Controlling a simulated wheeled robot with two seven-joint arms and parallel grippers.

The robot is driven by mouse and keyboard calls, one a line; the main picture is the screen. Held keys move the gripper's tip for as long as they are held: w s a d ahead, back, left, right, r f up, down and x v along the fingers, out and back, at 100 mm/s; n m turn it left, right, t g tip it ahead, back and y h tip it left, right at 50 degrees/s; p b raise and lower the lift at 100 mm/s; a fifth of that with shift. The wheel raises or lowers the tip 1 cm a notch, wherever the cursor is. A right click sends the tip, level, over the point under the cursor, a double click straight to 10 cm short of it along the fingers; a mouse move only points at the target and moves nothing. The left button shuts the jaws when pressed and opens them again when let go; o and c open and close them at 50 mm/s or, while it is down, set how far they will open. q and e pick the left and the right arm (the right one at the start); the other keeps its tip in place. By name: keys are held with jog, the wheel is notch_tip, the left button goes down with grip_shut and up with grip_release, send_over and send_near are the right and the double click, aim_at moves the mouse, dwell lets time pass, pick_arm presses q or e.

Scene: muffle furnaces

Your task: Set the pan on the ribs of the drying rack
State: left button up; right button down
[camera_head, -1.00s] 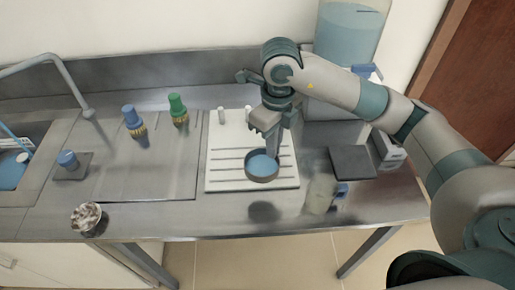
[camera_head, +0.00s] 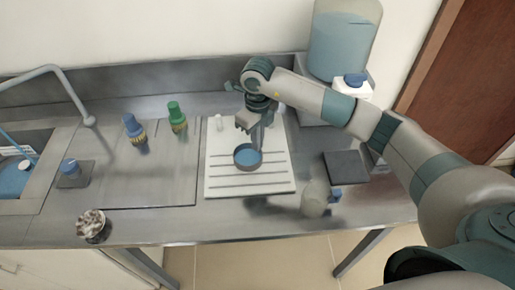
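The pan (camera_head: 247,164) is a small round dark-rimmed dish with a blue inside. It is over the middle of the white drying rack (camera_head: 222,182), which has several dark lines across it. My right gripper (camera_head: 256,146) points down at the pan's right rim and appears shut on it; the fingertips are small and partly hidden. The pan looks roughly level. I cannot tell whether it touches the ribs or hangs just above them. My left gripper is not in view.
A blue-capped bottle (camera_head: 133,127) and a green-capped bottle (camera_head: 177,117) stand left of the rack. A clear flask (camera_head: 315,198) and a dark square plate (camera_head: 346,166) are to its right. A large water container (camera_head: 342,45) stands behind. A sink (camera_head: 12,178) is far left.

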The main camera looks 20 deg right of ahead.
aim_at(248, 157)
notch_tip(248, 157, down, 3)
jog(key=shift+f+p, duration=0.1)
jog(key=shift+p, duration=1)
jog(key=shift+f, duration=0.4)
jog(key=shift+f, duration=0.1)
jog(key=shift+f, duration=0.1)
jog(key=c, duration=2)
grip_release()
jog(key=shift+c, duration=0.2)
jog(key=shift+r, duration=0.2)
